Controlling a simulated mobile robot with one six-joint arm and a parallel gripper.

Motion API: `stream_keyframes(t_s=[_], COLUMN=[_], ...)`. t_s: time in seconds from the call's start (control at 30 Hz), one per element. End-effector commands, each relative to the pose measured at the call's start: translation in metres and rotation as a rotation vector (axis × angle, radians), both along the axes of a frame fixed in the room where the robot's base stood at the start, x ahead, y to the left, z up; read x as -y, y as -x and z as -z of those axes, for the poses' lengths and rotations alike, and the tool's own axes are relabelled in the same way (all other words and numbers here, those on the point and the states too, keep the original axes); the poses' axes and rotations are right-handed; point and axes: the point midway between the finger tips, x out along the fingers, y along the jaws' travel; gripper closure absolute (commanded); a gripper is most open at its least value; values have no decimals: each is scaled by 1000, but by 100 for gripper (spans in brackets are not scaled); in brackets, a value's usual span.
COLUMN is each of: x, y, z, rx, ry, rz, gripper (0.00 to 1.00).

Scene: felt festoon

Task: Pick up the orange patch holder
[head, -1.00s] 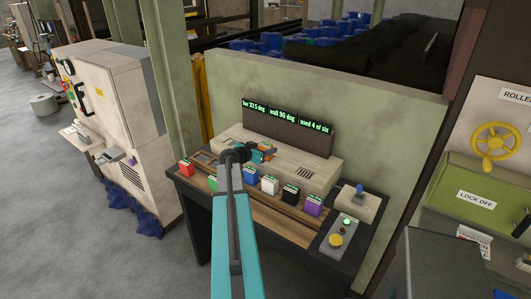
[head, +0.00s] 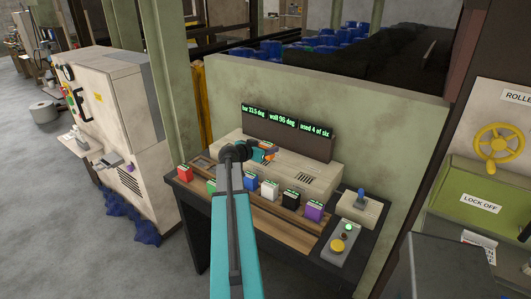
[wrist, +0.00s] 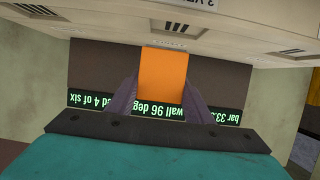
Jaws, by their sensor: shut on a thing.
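The orange patch holder (wrist: 164,72) is between the two fingers of my gripper (wrist: 155,95) in the wrist view, and the fingers are shut on it. In the head view my gripper (head: 262,151) is above the cream console, with a small orange part (head: 269,147) showing at its tip. My own arm hides some of the bench below it. The holder appears raised clear of the row of holders on the bench.
A dark display panel (head: 287,136) stands behind. A control box (head: 341,238) is at right.

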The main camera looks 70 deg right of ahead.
Motion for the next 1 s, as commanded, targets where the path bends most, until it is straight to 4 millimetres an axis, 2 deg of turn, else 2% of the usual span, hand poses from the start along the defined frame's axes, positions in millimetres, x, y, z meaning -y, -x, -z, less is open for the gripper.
stream_keyframes(t_s=[0.83,1.0], x=[-74,-76], y=[102,109], z=[-10,-9], rx=[1,1], ry=[2,3], rz=[2,2], gripper=[85,85])
